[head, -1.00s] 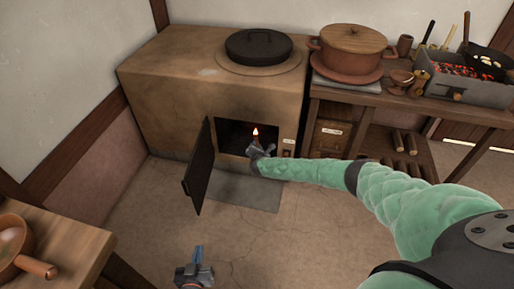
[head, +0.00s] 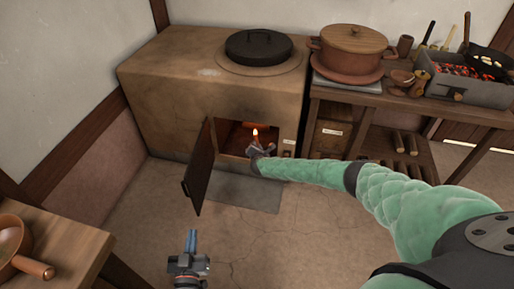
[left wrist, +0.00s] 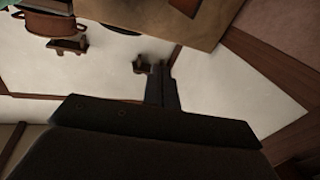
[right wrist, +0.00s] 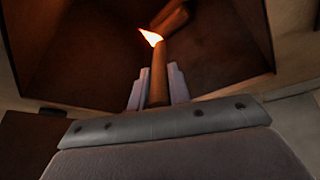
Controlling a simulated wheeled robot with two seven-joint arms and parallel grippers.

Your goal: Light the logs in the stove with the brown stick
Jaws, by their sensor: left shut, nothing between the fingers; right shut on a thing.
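The stove (head: 165,85) is a brown clay block at the back, its dark door (head: 201,168) swung open. My right gripper (head: 259,149) is at the firebox mouth, shut on the brown stick (right wrist: 158,78). The stick points into the firebox, with a flame (right wrist: 150,37) at its tip that also shows in the head view (head: 255,133). A log (right wrist: 172,17) lies inside just beyond the flame; I cannot tell whether they touch. The firebox inside has a warm glow. My left gripper (head: 191,240) is shut and empty above the floor, in front of the stove.
A black lid (head: 259,47) sits on the stove top. To the right, a wooden table holds a lidded clay pot (head: 352,42) and a grill with glowing coals (head: 455,82); spare logs (head: 405,142) lie on its shelf. A table with a pan (head: 12,240) stands front left.

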